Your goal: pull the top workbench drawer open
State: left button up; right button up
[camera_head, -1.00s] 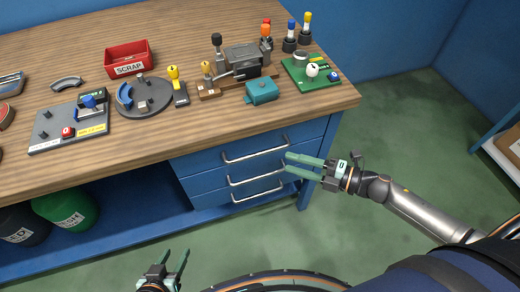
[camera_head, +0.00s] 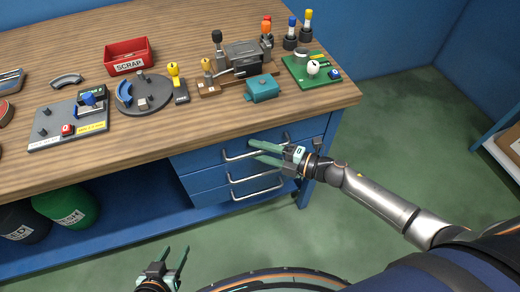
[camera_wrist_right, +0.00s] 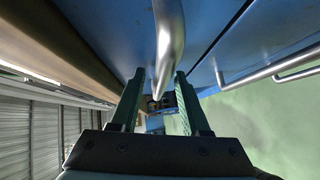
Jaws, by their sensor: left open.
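The blue workbench has a stack of drawers under its right end. The top drawer (camera_head: 210,158) looks closed, flush with the front. Its silver bar handle (camera_head: 233,157) is partly hidden behind my right gripper (camera_head: 253,152). In the right wrist view the handle (camera_wrist_right: 168,40) runs between the two green fingers of my right gripper (camera_wrist_right: 160,76). The fingers are apart, with a gap on each side of the bar; I see no clear contact. My left gripper (camera_head: 175,252) is open and empty, low in front of the bench, away from the drawers.
The wooden bench top (camera_head: 190,135) overhangs the drawers and carries a red scrap bin (camera_head: 128,57), a teal box (camera_head: 262,88) and several fixtures. Bins (camera_head: 66,207) stand under the bench. Floor (camera_head: 390,130) to the right is clear.

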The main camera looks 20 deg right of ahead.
grip_shut()
dwell(1.2)
